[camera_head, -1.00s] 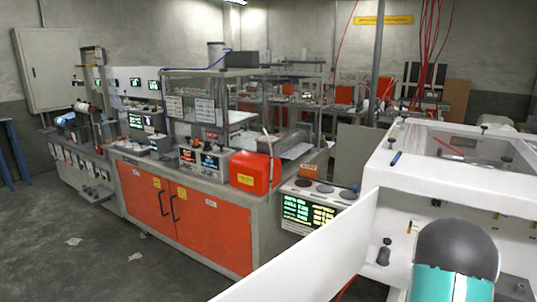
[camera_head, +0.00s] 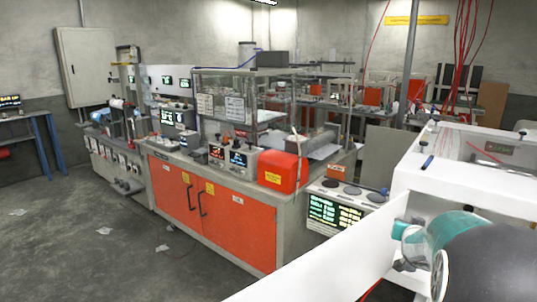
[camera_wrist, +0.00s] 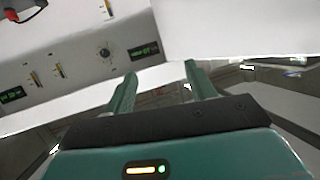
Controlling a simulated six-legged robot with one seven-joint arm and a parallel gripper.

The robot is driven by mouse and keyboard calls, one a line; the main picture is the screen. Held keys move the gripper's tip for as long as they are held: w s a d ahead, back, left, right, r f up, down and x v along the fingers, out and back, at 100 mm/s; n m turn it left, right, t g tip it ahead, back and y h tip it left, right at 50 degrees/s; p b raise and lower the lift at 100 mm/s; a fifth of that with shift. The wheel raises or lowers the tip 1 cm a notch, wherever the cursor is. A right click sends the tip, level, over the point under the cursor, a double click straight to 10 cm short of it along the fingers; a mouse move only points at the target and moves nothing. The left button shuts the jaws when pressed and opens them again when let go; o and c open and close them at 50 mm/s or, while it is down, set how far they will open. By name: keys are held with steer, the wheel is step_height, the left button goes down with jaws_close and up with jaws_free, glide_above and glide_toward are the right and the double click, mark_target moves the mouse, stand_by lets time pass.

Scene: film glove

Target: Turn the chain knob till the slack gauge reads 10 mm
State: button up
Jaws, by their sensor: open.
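In the wrist view a pale panel fills the upper left. It carries a small round black knob (camera_wrist: 103,53) and a small dark display with green digits (camera_wrist: 145,50) to its right. Another green-digit display (camera_wrist: 12,95) sits at the far left. The lettering is too small to read, so I cannot tell which is the chain knob or the slack gauge. My gripper (camera_wrist: 160,70) is open and empty, its two green fingers apart. The knob lies above and left of the left fingertip, not between the fingers. In the head view my arm hides part of the white machine (camera_head: 470,192).
Slots with yellow marks (camera_wrist: 58,70) and a red-and-black part (camera_wrist: 24,10) are on the panel. In the head view a white flap (camera_head: 325,262) extends from the machine. An orange-fronted bench (camera_head: 235,232) stands at centre. The floor at left (camera_head: 70,260) is open.

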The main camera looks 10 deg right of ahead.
steer(key=s+a+r+n+g+y, duration=0.1)
steer(key=s+a+y, duration=0.1)
steer(key=a, duration=0.6)
steer(key=s+a+r+n+y, duration=0.1)
steer(key=s+a+r, duration=0.15)
steer(key=a, duration=0.45)
steer(key=s+a+r+n+g+y, duration=0.1)
steer(key=s+a+n+y, duration=0.15)
steer(key=a, duration=0.55)
steer(key=s+a+f+n+g+y, duration=0.1)
steer(key=s+a+g, duration=0.1)
steer(key=s+a, duration=0.5)
steer(key=s+a+f+n+g+y, duration=0.1)
steer(key=s+a+n+y, duration=0.1)
steer(key=s+a, duration=0.6)
steer(key=s, duration=0.4)
steer(key=shift+f+g, duration=0.25)
steer(key=shift+g, duration=0.15)
steer(key=shift+s+n, duration=0.1)
steer(key=shift+n, duration=0.15)
steer(key=c, duration=0.4)
steer(key=shift+a, duration=0.2)
